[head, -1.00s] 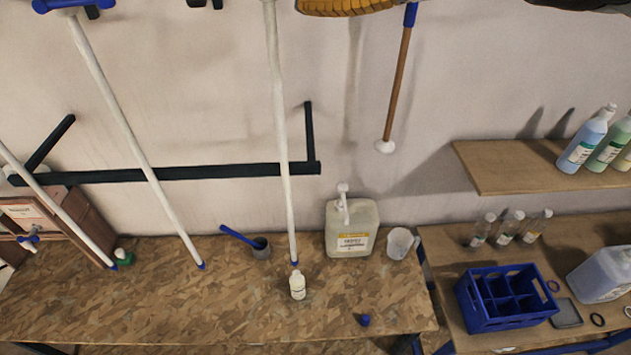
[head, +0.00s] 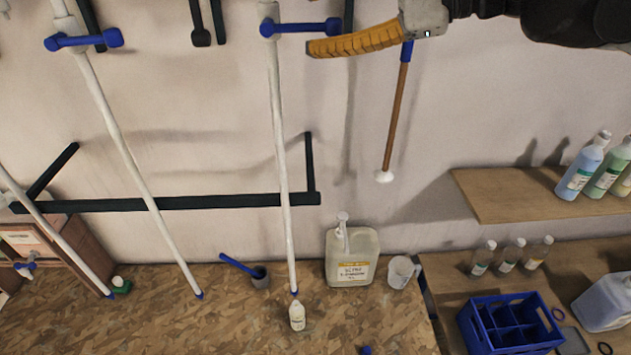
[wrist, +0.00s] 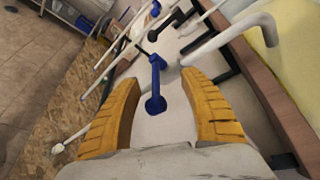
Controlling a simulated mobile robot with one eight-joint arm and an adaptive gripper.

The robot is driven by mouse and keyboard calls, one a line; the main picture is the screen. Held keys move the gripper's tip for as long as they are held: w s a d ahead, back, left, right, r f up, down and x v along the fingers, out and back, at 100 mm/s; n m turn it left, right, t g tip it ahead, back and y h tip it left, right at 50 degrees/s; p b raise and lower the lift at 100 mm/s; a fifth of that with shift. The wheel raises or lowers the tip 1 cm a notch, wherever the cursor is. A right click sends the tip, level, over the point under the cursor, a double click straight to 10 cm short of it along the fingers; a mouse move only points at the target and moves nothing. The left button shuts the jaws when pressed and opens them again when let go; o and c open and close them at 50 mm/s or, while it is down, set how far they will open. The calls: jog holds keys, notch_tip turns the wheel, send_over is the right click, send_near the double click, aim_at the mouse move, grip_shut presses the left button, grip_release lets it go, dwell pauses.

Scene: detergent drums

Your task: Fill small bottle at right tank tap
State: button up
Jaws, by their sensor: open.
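A small white bottle (head: 297,316) stands upright on the bench, just below the blue-tipped lower end of the right white pipe (head: 284,180). Whether the tip touches its mouth I cannot tell. The blue tap handle (head: 300,28) is on that pipe near the top of the head view. My gripper (head: 352,45) is up beside the handle's right end, its yellow finger overlapping it in the picture. In the wrist view my gripper (wrist: 160,105) has its yellow fingers spread, with a blue tap handle (wrist: 156,85) showing between them. Nothing is held. The tank is out of the head view.
A second white pipe (head: 130,160) with a blue handle (head: 84,40) is to the left. A blue crate (head: 510,325) is at right.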

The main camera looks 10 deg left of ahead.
jog(key=shift+p+v, duration=0.3)
jog(key=shift+v, duration=1.35)
jog(key=shift+a+r, duration=0.1)
jog(key=v, duration=1.1)
jog(key=s+d+f+n+t+h+b, duration=0.1)
jog(key=s+f+h+b, duration=0.15)
jog(key=f+b, duration=1.2)
jog(key=s+d+f+t+h+b, duration=0.15)
jog(key=f+h+b, duration=0.3)
jog(key=f, duration=1.95)
jog(key=s+d+f+n+t+h+b, duration=0.1)
jog(key=d+f+b, duration=0.3)
jog(key=f+b, duration=0.4)
jog(key=s+d+f+n+t+h+b, duration=0.1)
jog(key=s+d+f+n+h+b, duration=0.2)
jog(key=f, duration=1.6)
jog(key=s+d+f+n+t+h+b, duration=0.1)
jog(key=s+d+f+n+h+b, duration=0.1)
jog(key=f+b, duration=1)
jog(key=d+f+h, duration=0.1)
jog(key=d, duration=0.1)
jog(key=shift+d+f+h+b, duration=0.3)
jog(key=shift+d+h, duration=0.05)
jog(key=shift+h, duration=0.05)
jog(key=shift+s, duration=0.1)
